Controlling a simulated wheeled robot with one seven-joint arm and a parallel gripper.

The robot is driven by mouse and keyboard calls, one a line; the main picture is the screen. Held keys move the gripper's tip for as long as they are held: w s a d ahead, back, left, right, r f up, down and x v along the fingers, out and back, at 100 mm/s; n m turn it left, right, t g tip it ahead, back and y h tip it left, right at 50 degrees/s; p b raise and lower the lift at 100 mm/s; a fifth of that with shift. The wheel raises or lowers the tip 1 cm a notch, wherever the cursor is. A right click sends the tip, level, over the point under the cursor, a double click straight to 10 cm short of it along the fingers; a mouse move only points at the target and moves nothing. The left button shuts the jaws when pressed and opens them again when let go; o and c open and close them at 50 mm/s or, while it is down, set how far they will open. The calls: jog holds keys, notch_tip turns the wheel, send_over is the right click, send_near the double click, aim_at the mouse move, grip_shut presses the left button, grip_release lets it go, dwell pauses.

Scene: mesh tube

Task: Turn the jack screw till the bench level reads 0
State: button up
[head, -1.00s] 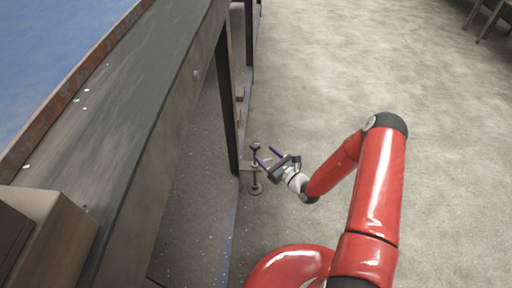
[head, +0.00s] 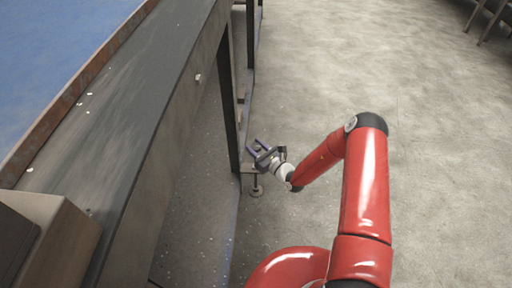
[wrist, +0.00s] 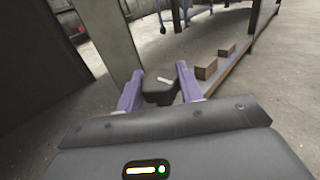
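The jack screw (head: 257,182) stands upright at the foot of the bench leg, with a round foot on the floor. Its dark knob (wrist: 160,88) with a white pointer mark on top shows in the wrist view, between my two purple fingers. My gripper (head: 256,147) is at the top of the screw and hides the knob in the head view. In the wrist view the fingers of my gripper (wrist: 160,82) are apart, one on each side of the knob. I cannot tell whether they touch it. I cannot make out a level reading.
The long bench (head: 140,130) runs along the left, with a small light fitting (head: 198,77) on its side face. A cardboard box (head: 60,235) sits at the near left. Wooden blocks (wrist: 206,68) lie on a low rail beyond the knob. The floor (head: 400,90) to the right is open.

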jog(key=c, duration=0.4)
jog(key=shift+y+b, duration=0.3)
jog(key=shift+w+f+n+g+y+b, duration=0.1)
jog(key=shift+f+n+g+y+b, duration=0.1)
jog(key=shift+n+g+y+b, duration=0.7)
jog(key=n+g+y+b, duration=0.1)
jog(key=g+b, duration=0.1)
jog(key=n+g+y+b, duration=0.1)
jog(key=n+g+b, duration=0.1)
jog(key=g, duration=0.1)
jog(key=shift+f+n+b, duration=0.15)
jog(key=shift+n+b, duration=0.15)
jog(key=shift+b, duration=0.1)
jog(key=n+g+y+b, duration=0.1)
jog(key=n+g+b, duration=0.3)
jog(key=g+b, duration=0.1)
jog(key=shift+g, duration=0.7)
jog(key=shift+r+n+g+b, duration=0.15)
jog(key=shift+n+g+b, duration=0.5)
jog(key=shift+g, duration=0.3)
jog(key=shift+r+n+g+b, duration=0.15)
jog(key=shift+n+g+b, duration=0.45)
jog(key=shift+g, duration=0.35)
jog(key=shift+r, duration=0.1)
